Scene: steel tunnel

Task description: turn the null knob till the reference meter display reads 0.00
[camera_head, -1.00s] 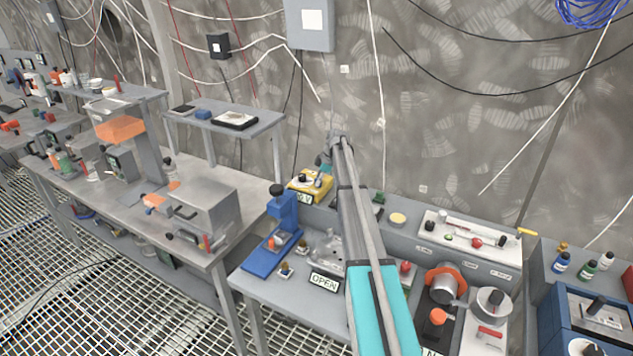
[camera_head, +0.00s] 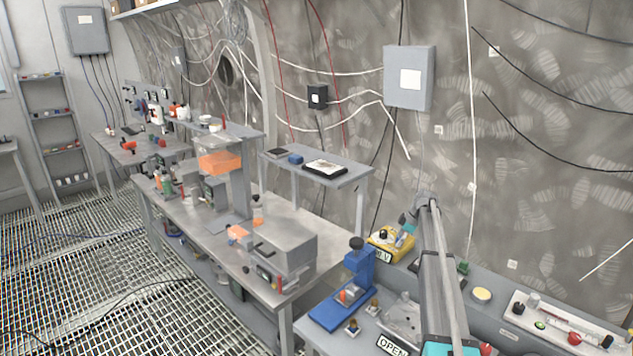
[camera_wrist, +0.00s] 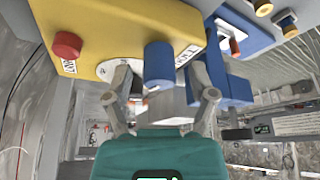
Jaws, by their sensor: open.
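A yellow instrument box (camera_head: 378,249) stands at the back of the bench, beside my gripper (camera_head: 408,226). A small plate on its front ends in "V"; I cannot read a full value on it. In the wrist view the yellow box (camera_wrist: 105,25) fills the upper left, with a red button (camera_wrist: 67,45), a pale round dial and a blue cylindrical knob (camera_wrist: 159,63). I cannot confirm which knob is the null knob. My gripper (camera_wrist: 160,90) is open, one finger on each side of the blue knob in the picture; contact is not clear.
A blue press-like stand (camera_head: 345,290) and an "OPEN" sign (camera_head: 391,346) are in front of the yellow box. A grey box with a red lever (camera_head: 575,325) lies to the right. A grey workbench (camera_head: 215,225) is at the left, with grated floor beyond.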

